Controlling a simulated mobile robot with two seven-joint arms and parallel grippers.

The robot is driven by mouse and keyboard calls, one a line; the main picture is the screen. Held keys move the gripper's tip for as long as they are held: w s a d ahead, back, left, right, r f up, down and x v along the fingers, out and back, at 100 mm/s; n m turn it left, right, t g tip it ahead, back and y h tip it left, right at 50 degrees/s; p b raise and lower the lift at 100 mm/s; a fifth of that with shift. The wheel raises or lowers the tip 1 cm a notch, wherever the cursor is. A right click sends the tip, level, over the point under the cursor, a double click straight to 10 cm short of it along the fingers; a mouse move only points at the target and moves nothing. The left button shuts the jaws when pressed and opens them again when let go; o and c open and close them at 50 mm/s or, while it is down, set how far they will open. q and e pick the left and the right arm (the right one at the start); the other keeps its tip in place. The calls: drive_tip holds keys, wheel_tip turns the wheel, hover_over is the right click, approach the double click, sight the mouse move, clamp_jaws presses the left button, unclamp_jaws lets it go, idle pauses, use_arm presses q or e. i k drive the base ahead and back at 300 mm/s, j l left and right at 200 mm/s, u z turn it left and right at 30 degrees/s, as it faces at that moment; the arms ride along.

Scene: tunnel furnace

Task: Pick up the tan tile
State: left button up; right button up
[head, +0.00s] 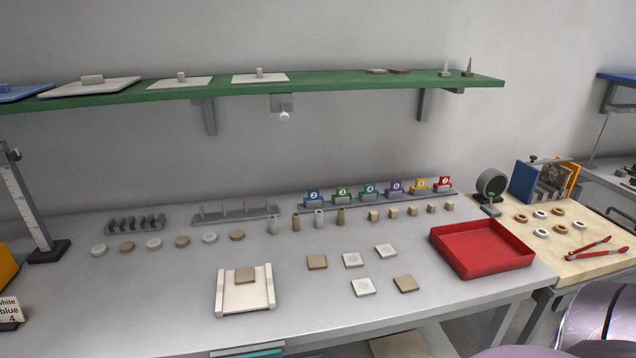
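Several tiles lie flat on the grey table. One tan tile (317,262) is at the left of a loose group, and another tan tile (405,283) is at its front right. A third tan square (245,275) lies at the back of a white frame-like tray (247,296). Three white tiles are in the group: one at back middle (352,260), one at back right (386,251) and one in front (363,287). Neither of my grippers shows, and no gripper touches any tile.
A red open tray (483,249) stands right of the tiles. Rows of small discs (154,244), cylinders (319,219) and cubes (413,209) lie behind them. A green shelf (340,82) overhangs the back.

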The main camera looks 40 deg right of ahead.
sight(407, 284)
drive_tip(key=l+z, duration=0.1)
drive_tip(key=z, duration=0.3)
drive_tip(key=l+z, duration=0.1)
drive_tip(key=z, duration=0.25)
drive_tip(key=i+z, duration=0.1)
drive_tip(key=z, duration=0.3)
drive_tip(key=l+z, duration=0.1)
drive_tip(key=z, duration=0.3)
